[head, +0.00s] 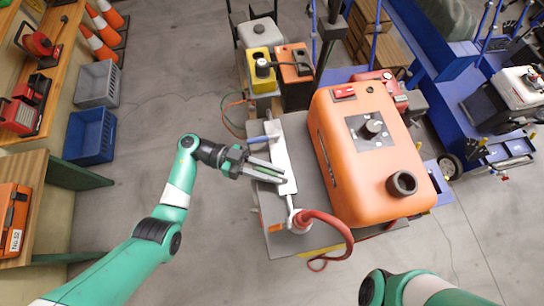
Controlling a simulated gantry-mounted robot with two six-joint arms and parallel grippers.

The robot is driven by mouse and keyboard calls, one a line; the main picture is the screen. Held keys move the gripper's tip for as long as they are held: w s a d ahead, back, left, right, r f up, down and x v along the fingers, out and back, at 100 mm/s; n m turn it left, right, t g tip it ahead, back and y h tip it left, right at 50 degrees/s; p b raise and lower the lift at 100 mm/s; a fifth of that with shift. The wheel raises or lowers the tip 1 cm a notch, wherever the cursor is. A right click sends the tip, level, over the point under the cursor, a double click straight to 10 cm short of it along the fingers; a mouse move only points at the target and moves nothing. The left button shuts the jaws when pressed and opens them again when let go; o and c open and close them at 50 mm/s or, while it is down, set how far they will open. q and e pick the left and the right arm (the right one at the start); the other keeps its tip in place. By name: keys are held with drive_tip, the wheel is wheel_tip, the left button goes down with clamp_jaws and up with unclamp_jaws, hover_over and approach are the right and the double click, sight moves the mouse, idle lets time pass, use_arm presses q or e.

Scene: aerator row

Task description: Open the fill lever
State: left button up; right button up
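A white bar-like fitting (281,160) lies on a grey cart top beside a large orange tank (365,150). A small lever with a blue-grey handle (259,139) sits at its far end. A small orange handle (274,227) sits at its near end, beside the red hose (327,220). I cannot tell which of these is the fill lever. My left gripper (283,174) reaches in from the left, over the white fitting and between the two handles. Its fingers are apart with nothing between them. Only part of my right arm shows at the bottom right; its gripper is out of frame.
The tank has a black knob (371,128) and a dark round port (402,183). Yellow (262,70) and orange (294,63) containers stand behind the cart. Blue equipment stands at the right. Crates (90,134) sit at the left; the floor between is clear.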

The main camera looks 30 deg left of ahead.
use_arm(q)
drive_tip(key=o, duration=0.3)
drive_tip(key=shift+o, duration=0.2)
drive_tip(key=s+a+p, duration=0.1)
drive_tip(key=a+p, duration=0.1)
drive_tip(key=a, duration=0.9)
drive_tip(key=shift+s+a, duration=0.25)
drive_tip(key=shift+s, duration=0.05)
